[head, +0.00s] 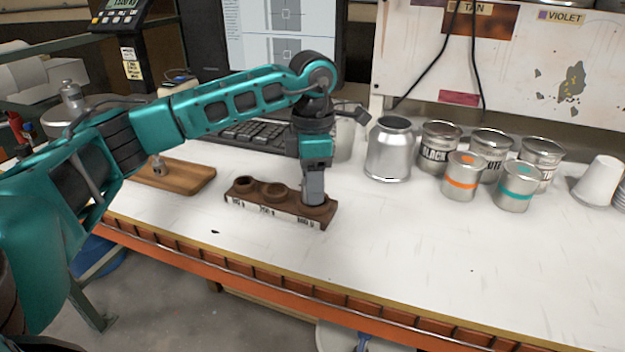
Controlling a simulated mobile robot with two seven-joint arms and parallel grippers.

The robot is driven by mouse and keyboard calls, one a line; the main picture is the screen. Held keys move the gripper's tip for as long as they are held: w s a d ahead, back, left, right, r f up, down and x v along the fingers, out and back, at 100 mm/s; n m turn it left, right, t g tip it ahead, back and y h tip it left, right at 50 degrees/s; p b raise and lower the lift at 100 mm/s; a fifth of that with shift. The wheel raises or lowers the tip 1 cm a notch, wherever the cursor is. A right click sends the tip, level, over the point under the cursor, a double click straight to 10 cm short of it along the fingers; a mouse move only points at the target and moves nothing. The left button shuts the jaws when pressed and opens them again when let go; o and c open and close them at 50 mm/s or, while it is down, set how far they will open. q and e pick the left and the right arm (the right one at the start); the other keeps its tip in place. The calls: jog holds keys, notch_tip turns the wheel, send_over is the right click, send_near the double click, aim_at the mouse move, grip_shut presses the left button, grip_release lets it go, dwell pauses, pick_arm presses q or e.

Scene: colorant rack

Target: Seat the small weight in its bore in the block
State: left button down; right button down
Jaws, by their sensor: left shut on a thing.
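The brown block (258,205) lies on the white bench, with a row of round bores along its top and pale labels on its front. The left and middle bores look empty. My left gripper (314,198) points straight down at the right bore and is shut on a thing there. The fingers and rim hide that thing, so I cannot tell its size or how deep it sits. My right gripper is not in view.
A keyboard (255,135) and monitor stand behind the block. To the right are a metal bottle (389,150), several paint cans (463,176) and white cups (598,181). The bench front has an orange edge (260,280). The bench right of the block is clear.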

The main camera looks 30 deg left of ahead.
pick_arm(q)
jog(key=shift+f+b, duration=0.4)
jog(key=shift+f, duration=0.2)
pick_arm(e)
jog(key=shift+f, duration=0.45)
pick_arm(q)
jog(key=shift+r, duration=0.2)
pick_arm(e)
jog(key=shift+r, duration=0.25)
pick_arm(q)
jog(key=shift+r+p, duration=0.7)
jog(key=shift+p, duration=0.05)
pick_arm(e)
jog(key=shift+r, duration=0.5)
